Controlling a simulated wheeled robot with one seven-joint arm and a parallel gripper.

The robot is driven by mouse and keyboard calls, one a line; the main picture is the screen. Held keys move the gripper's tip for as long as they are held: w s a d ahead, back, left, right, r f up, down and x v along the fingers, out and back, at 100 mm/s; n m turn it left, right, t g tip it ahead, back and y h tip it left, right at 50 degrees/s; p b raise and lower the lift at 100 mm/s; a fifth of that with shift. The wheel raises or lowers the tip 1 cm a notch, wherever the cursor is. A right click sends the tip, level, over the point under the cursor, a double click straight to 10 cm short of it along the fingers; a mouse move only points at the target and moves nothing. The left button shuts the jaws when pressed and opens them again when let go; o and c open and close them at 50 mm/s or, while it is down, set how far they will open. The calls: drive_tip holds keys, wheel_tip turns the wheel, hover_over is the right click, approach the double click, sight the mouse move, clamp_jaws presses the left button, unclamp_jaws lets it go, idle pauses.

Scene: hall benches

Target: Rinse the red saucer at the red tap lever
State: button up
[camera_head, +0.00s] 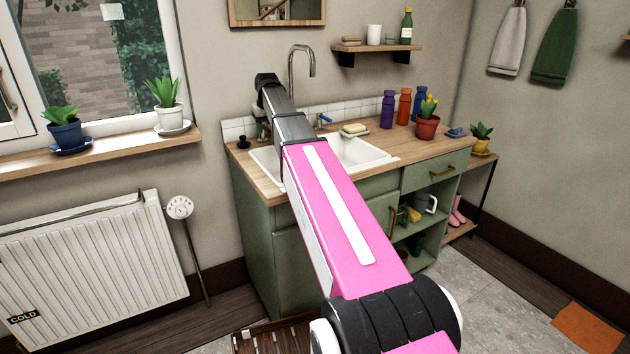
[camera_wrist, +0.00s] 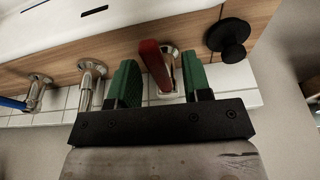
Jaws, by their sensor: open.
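The red tap lever (camera_wrist: 153,64) stands on a chrome base in the wrist view, between the two green fingers of my gripper (camera_wrist: 160,82). The fingers are open, one on each side of the lever; whether either touches it I cannot tell. In the head view my own arm hides the red lever and most of my gripper. The chrome tap spout (camera_head: 301,62) rises behind the white sink (camera_head: 372,157). The blue tap lever (camera_head: 324,119) shows right of my arm, and at the left edge of the wrist view (camera_wrist: 12,103). I cannot make out a red saucer in either view.
A black plug (camera_wrist: 229,38) sits close right of the red lever. A sponge (camera_head: 354,130) lies at the sink's back edge. Several bottles (camera_head: 404,106) and a red plant pot (camera_head: 427,127) stand on the counter's right. A shelf (camera_head: 378,47) hangs above.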

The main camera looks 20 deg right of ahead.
drive_tip(key=shift+r, duration=2.9)
